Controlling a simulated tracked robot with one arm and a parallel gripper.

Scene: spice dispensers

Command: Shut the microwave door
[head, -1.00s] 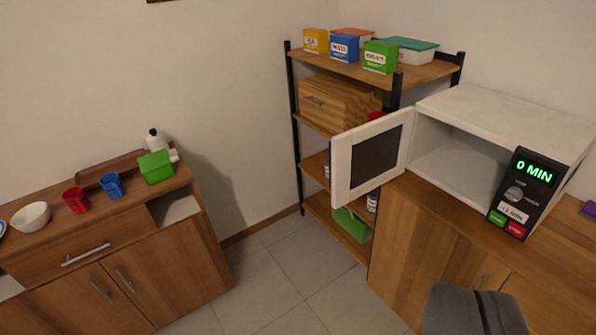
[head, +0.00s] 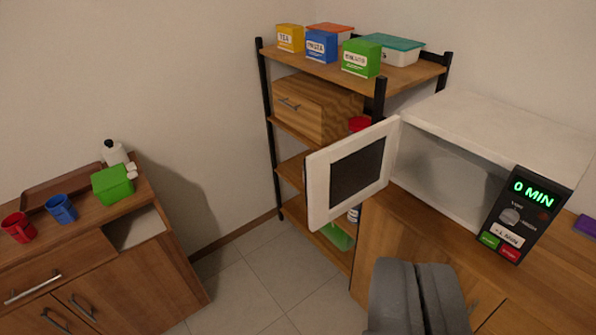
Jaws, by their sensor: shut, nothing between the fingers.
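The white microwave (head: 497,118) stands on the wooden cabinet at the right. Its door (head: 313,190), white-framed with a dark window, hangs wide open to the left, swung out from the left side of the opening. The inside that shows looks empty. The control panel (head: 519,210) reads "0 MIN". My gripper (head: 418,268) is at the bottom, right of centre, grey, with its two fingers together and nothing between them. In the picture it is below and to the right of the door, apart from it.
A shelf rack (head: 399,75) with boxes on top stands behind the door. A lower cabinet (head: 100,262) at the left carries a red mug (head: 18,228), a blue mug (head: 61,208) and a green box (head: 112,184). Tiled floor (head: 237,278) between the cabinets is clear.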

